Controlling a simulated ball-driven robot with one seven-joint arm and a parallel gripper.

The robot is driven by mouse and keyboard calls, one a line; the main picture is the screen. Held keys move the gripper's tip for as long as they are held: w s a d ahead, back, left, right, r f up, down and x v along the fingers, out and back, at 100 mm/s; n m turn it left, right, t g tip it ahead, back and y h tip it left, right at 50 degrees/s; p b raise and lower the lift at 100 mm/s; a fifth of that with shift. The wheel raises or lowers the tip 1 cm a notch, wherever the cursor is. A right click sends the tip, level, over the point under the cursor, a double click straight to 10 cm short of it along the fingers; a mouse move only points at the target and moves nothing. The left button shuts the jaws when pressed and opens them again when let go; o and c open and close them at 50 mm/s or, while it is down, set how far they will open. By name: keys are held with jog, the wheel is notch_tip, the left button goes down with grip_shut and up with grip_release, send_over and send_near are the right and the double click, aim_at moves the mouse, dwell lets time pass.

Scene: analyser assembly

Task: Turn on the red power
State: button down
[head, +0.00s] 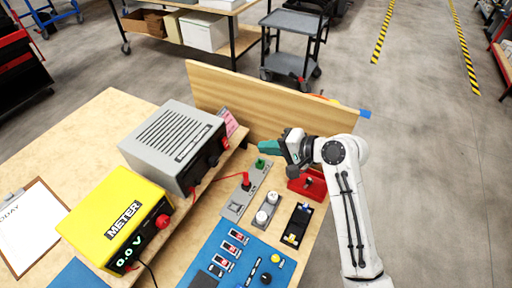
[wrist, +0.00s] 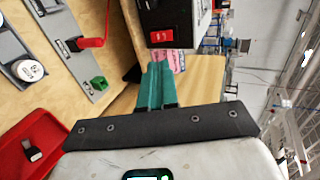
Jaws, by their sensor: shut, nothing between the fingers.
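A red rocker switch (wrist: 161,36) sits on the black front panel of a grey vented box, at the top middle of the wrist view. The grey box (head: 172,143) stands on the bench in the head view, its panel facing right. My gripper (head: 262,147) has teal fingers and hangs to the right of the box. In the wrist view my gripper (wrist: 156,66) is shut and empty, its tips pointing toward the panel just below the switch. I cannot tell whether they touch it. The switch's on or off position is unclear.
A red-handled lever (head: 246,181) and a green block (head: 260,163) are on a grey plate beside the box. A red tray (head: 318,190) lies under my arm. A yellow meter (head: 115,215) stands at front left. A wooden board (head: 260,100) edges the bench's back.

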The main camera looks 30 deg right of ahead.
aim_at(229, 146)
jog(key=shift+v, duration=0.95)
jog(key=f+b, duration=0.1)
jog(key=b, duration=0.4)
jog(key=shift+w+d+f+g, duration=0.1)
jog(key=shift+d+f+g, duration=0.05)
jog(key=shift+d+g, duration=0.25)
jog(key=x, duration=0.4)
jog(key=p+x, duration=0.1)
jog(key=x, duration=0.4)
jog(key=r+x, duration=0.1)
jog(key=x, duration=0.3)
jog(key=shift+w+a+f, duration=0.25)
jog(key=shift+w, duration=0.3)
